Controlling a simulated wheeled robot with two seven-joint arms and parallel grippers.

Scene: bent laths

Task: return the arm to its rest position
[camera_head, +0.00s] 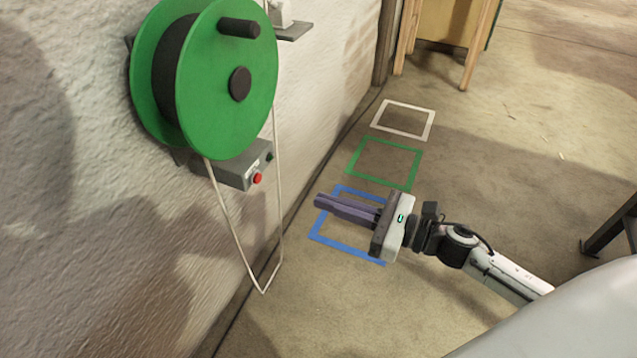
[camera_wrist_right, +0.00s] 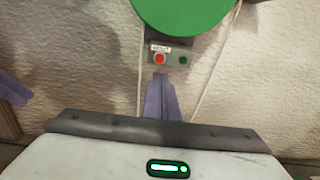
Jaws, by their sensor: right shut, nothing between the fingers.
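My right gripper (camera_head: 330,204) shows in the head view, its arm coming in from the lower right. Its purple-grey fingers are together with nothing between them, pointing left toward the wall. It is above the floor, in front of the blue square outline (camera_head: 345,248). In the right wrist view the closed fingers (camera_wrist_right: 160,95) point toward the grey control box (camera_wrist_right: 172,54) on the wall, apart from it as far as I can tell. My left gripper is not in view.
A green reel (camera_head: 212,100) hangs on the wall above the control box (camera_head: 232,163), with a white cord (camera_head: 236,240) looping down. Green (camera_head: 372,178) and white (camera_head: 418,110) floor outlines lie farther back. A wooden stand (camera_head: 470,60) is at the back; a dark frame (camera_head: 608,235) is at the right.

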